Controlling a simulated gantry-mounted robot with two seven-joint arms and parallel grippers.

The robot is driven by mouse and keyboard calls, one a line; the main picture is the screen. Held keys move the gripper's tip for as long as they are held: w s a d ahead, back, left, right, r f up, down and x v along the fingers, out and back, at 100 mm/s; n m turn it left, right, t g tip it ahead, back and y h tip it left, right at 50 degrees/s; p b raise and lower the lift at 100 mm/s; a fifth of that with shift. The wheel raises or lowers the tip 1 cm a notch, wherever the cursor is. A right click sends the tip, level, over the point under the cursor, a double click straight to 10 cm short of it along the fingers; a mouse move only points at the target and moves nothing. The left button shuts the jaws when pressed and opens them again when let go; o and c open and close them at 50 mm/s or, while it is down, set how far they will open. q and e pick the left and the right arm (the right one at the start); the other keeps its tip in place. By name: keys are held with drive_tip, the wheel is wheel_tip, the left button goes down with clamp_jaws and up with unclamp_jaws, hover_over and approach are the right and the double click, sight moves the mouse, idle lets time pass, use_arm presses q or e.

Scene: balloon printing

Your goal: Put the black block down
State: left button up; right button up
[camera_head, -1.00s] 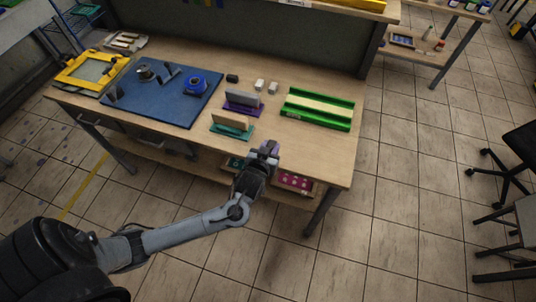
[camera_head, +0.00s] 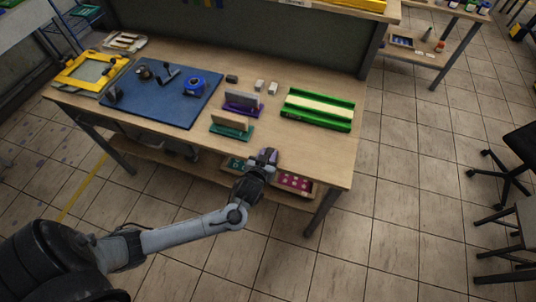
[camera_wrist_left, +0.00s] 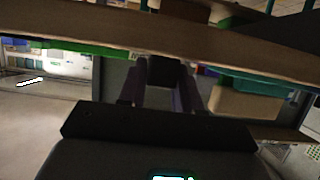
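My left gripper (camera_head: 268,156) is in front of the workbench's front edge, off the tabletop. In the left wrist view, its two dark fingers (camera_wrist_left: 160,85) stand either side of a dark block (camera_wrist_left: 161,71) that fills the gap between them; it looks like a black block held there. In the head view the fingers hide it. Another small black block (camera_head: 232,79) lies on the tabletop toward the back. My right gripper is not in view.
The workbench (camera_head: 310,155) holds a blue mat (camera_head: 150,100), a yellow frame (camera_head: 91,72), purple (camera_head: 243,103) and teal (camera_head: 232,130) holders, two pale blocks (camera_head: 259,85) and a green tray (camera_head: 318,110). Trays (camera_head: 294,182) sit on the lower shelf. The front right tabletop is clear.

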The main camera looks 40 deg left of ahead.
use_arm(q)
drive_tip(key=o, duration=0.4)
drive_tip(key=shift+o, duration=0.2)
drive_tip(key=shift+r, duration=0.1)
drive_tip(key=s+d+r+m+g+h+p, duration=0.1)
drive_tip(key=s+d+r+g+h, duration=0.1)
drive_tip(key=s+d, duration=0.3)
drive_tip(key=s+d+r+m+g+h, duration=0.1)
drive_tip(key=s+d, duration=0.4)
drive_tip(key=s, duration=0.5)
drive_tip(key=shift+s+d+r+m+g+h+p, duration=0.15)
drive_tip(key=shift+d+r+m+g+h+p, duration=0.25)
drive_tip(key=shift+m+g+h, duration=0.35)
drive_tip(key=o, duration=0.3)
drive_tip(key=s+g, duration=0.1)
drive_tip(key=s, duration=0.1)
drive_tip(key=s+m+g, duration=0.1)
drive_tip(key=s, duration=0.2)
drive_tip(key=s+r+m+g+h, duration=0.1)
drive_tip(key=s+g, duration=0.1)
drive_tip(key=s, duration=0.1)
drive_tip(key=shift+m, duration=0.25)
drive_tip(key=shift+o, duration=0.8)
drive_tip(key=shift+s+a+r, duration=0.1)
drive_tip(key=shift+s+a, duration=0.05)
drive_tip(key=shift+s, duration=0.25)
